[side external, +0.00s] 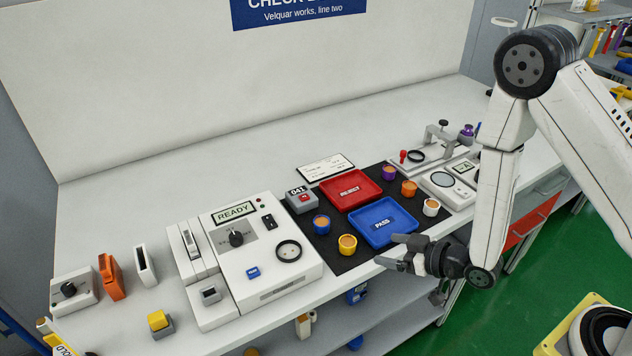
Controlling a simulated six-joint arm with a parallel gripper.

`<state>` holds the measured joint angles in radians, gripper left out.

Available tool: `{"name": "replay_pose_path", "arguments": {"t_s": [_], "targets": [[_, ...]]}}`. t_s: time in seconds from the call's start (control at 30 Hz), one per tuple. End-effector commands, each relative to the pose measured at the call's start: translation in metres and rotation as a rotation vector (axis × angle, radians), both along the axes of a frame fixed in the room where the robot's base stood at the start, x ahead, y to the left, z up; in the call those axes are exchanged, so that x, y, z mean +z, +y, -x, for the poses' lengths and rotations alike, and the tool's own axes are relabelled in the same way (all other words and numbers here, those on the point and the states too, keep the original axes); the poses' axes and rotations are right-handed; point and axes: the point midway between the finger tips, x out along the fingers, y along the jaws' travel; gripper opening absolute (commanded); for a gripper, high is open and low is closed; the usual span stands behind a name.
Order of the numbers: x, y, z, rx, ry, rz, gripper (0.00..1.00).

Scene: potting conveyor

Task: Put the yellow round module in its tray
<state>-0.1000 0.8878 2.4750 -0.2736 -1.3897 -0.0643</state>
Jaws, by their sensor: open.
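The yellow round module (347,246) stands upright on the black mat (345,264) near the bench's front edge, left of the blue PASS tray. The blue PASS tray (383,224) and the red REJECT tray (351,190) lie on the mat, and both look empty. My gripper (387,251) is open and empty, to the right of the yellow module and in front of the PASS tray. Its fingers point left, apart from the module. My gripper covers a little of the mat's front edge.
A blue round module (321,225) stands just behind-left of the yellow one. Purple (389,173), orange (409,188) and white (431,208) modules stand right of the trays. A tester marked READY (262,262) is left of the mat. The bench behind is clear.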

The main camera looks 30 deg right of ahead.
Motion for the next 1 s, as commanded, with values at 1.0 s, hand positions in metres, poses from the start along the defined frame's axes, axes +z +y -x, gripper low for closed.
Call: {"name": "replay_pose_path", "arguments": {"t_s": [1.0], "targets": [[0.013, -0.021, -0.011, -0.069, 0.166, 0.096, 0.90]]}}
